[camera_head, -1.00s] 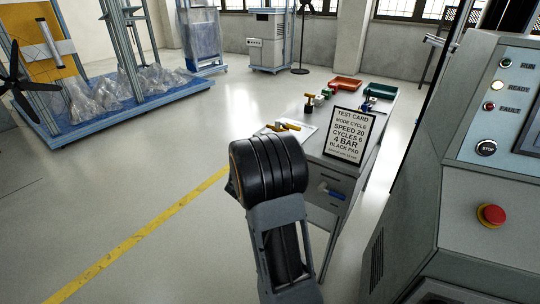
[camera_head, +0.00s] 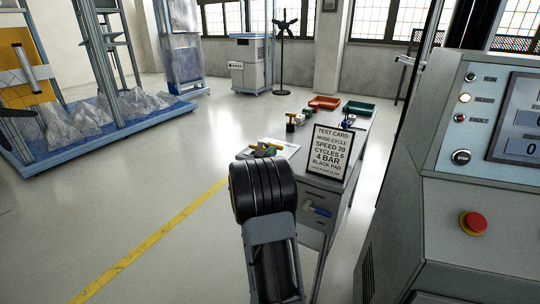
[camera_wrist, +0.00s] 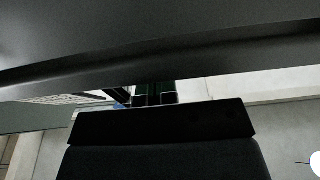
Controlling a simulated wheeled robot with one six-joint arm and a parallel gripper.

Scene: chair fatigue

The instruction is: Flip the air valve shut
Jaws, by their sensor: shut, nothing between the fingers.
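A blue lever handle (camera_head: 318,211), which looks like the air valve, is on the front of the grey bench, below the test card. It is small, and I cannot tell its exact setting. My folded black arm stands just left of it in the head view, and my gripper is not visible there. In the wrist view my gripper (camera_wrist: 155,97) shows as dark finger parts beyond a black block. It is shut and empty. A large dark surface fills the top of that view, and the blue handle cannot be made out there.
The test card (camera_head: 328,152) stands on the bench. Red (camera_head: 324,102) and green (camera_head: 360,108) trays sit at its far end. A grey machine with a red stop button (camera_head: 473,223) is close on the right. Open floor with a yellow line (camera_head: 150,240) lies left.

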